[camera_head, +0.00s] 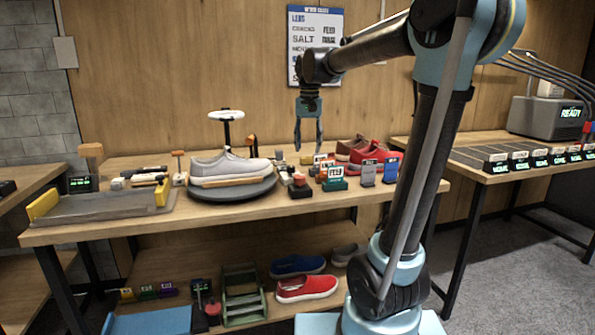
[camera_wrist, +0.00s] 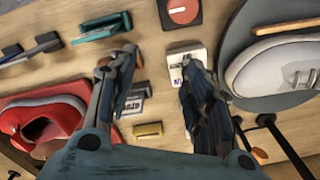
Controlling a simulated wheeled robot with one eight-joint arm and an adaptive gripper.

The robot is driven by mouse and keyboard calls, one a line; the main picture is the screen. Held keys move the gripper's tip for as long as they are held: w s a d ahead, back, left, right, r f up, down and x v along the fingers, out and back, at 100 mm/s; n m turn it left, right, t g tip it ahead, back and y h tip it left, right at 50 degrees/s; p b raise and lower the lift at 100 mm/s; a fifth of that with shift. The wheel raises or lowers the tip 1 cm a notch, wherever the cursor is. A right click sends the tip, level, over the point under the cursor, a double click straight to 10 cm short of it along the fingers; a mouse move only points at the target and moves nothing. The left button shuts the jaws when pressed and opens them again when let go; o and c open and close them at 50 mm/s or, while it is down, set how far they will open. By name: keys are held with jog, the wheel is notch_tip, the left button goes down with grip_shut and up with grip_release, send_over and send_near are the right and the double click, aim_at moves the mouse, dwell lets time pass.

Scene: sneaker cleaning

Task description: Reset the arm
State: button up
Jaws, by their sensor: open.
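My gripper (camera_head: 308,130) hangs from my arm above the workbench (camera_head: 120,215), pointing down, to the right of the grey sneaker (camera_head: 228,163). Its two fingers are apart with nothing held between them. In the wrist view, my gripper (camera_wrist: 158,85) shows open over the tabletop. A small white labelled block (camera_wrist: 187,62) lies partly behind the right finger. A dark labelled card (camera_wrist: 136,98) and a small yellow block (camera_wrist: 147,129) lie on the table in the gap between the fingers.
The grey sneaker rests on a round dark turntable (camera_head: 232,192). Red shoes (camera_head: 378,156) and several labelled stands stand to the right of the gripper. A tray (camera_head: 105,207) lies at left. A lower shelf holds more shoes. A second table (camera_head: 490,178) stands at right.

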jog(key=s+d+f+n+t, duration=0.1)
jog(key=s+d+f, duration=0.7)
jog(key=s+f, duration=0.4)
jog(key=s+d+f+n, duration=0.1)
jog(key=s+d+f, duration=0.6)
jog(key=s+f, duration=0.5)
jog(key=shift+s+d+f+t, duration=0.2)
jog(key=shift+s+d+t, duration=0.2)
jog(key=shift+s, duration=0.85)
jog(key=shift+w+f, duration=0.2)
jog(key=shift+w, duration=0.2)
